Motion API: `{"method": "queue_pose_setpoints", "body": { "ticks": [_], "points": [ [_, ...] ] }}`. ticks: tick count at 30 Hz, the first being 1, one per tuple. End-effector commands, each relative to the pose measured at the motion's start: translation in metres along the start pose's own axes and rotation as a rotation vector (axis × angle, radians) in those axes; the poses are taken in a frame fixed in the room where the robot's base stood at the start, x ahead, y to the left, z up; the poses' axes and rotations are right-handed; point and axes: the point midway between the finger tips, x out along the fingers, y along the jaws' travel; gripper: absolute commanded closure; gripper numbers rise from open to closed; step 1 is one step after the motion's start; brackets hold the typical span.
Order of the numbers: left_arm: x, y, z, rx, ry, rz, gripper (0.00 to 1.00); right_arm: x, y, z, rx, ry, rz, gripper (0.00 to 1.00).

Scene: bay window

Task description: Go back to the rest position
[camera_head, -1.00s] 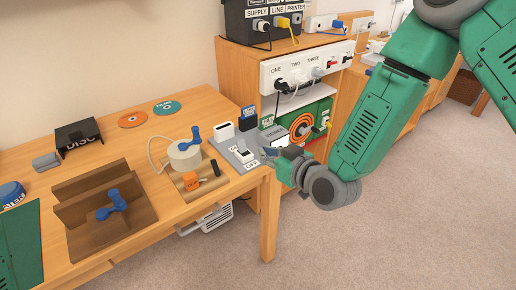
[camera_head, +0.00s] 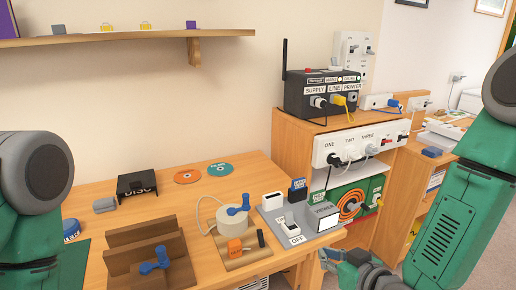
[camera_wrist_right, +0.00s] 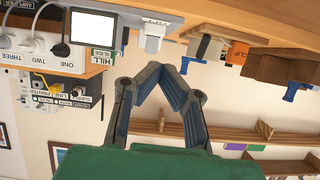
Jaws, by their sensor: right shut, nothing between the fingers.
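My right gripper (camera_head: 332,260) is low in the head view, just beyond the desk's right front corner. In the right wrist view its fingers (camera_wrist_right: 161,72) meet at the tips, shut with nothing between them. It touches nothing that I can see. My left arm shows at the left edge of the head view, but its gripper is out of the picture. The grey switch panel (camera_head: 277,216), with its ON/OFF switch (camera_head: 290,228) and a small screen box (camera_head: 323,217), is up and left of the right gripper.
The desk (camera_head: 92,205) carries a brown wooden holder (camera_head: 120,236), a cable spool (camera_head: 230,221), a DISC box (camera_head: 137,184) and two discs. A cabinet with a power strip (camera_head: 330,149) and a black box (camera_head: 320,95) stands behind the gripper. A wall shelf (camera_head: 125,37) is above.

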Motion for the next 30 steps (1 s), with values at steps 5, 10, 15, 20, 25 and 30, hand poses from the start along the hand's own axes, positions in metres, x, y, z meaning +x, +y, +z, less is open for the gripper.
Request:
{"method": "queue_pose_setpoints", "body": {
  "ticks": [5, 10, 15, 20, 25, 30],
  "points": [
    [0.000, 0.000, 0.000, 0.000, 0.000, 0.000, 0.60, -0.040, -0.009, 0.120, 0.076, -0.380, 0.010, 1.00],
    [0.000, 0.000, 0.000, 0.000, 0.000, 0.000, 0.60, -0.112, -0.011, 0.220, 0.157, -0.758, 0.079, 1.00],
    [0.000, 0.000, 0.000, 0.000, 0.000, 0.000, 0.60, -0.177, -0.009, 0.273, 0.210, -1.014, 0.166, 1.00],
    [0.000, 0.000, 0.000, 0.000, 0.000, 0.000, 0.60, -0.205, -0.008, 0.289, 0.232, -1.112, 0.211, 1.00],
    [0.000, 0.000, 0.000, 0.000, 0.000, 0.000, 0.60, -0.207, -0.007, 0.290, 0.235, -1.120, 0.216, 1.00],
    [0.000, 0.000, 0.000, 0.000, 0.000, 0.000, 0.60, -0.207, -0.007, 0.290, 0.235, -1.118, 0.215, 1.00]
  ]
}}
